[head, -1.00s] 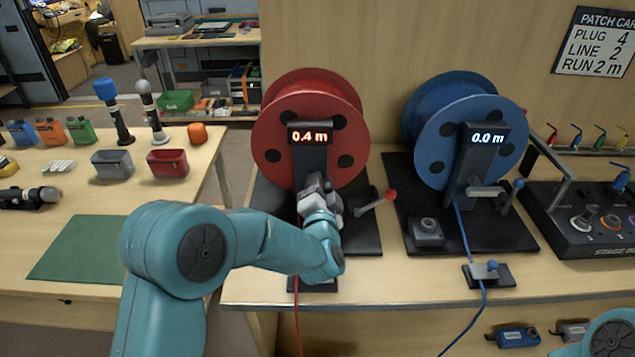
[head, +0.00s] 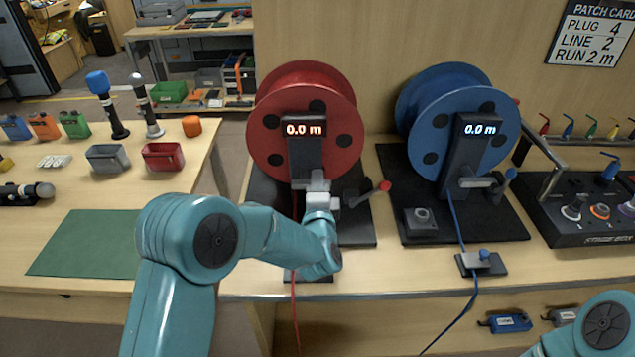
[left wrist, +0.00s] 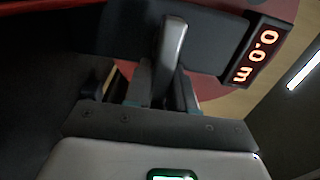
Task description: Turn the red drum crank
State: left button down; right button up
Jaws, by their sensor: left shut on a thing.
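The red drum (head: 265,115) stands on a black base at the middle of the bench, and its display (head: 304,130) reads 0.0 m. The display also shows in the left wrist view (left wrist: 256,52). My left gripper (head: 318,188) is at the front of the drum post, below the display. In the left wrist view, the fingers (left wrist: 163,92) are shut on a grey bar, the red drum crank (left wrist: 173,42). The crank is mostly hidden by the gripper in the head view. A red-knobbed lever (head: 384,186) sticks out to its right. My right gripper is out of view.
A blue drum (head: 432,130), also reading 0.0 m, stands to the right with its own crank (head: 475,182). A stage box (head: 590,225) is further right. A red cable (head: 295,320) hangs over the front edge. The left table holds microphones, bins and a green mat (head: 95,243).

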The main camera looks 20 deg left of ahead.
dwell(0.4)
pick_arm(q)
jog(key=c, duration=1)
grip_release()
jog(key=shift+c, duration=0.2)
jog(key=b+v, duration=0.1)
jog(key=v, duration=1.5)
jog(key=shift+s+b, duration=0.2)
jog(key=shift+b, duration=0.2)
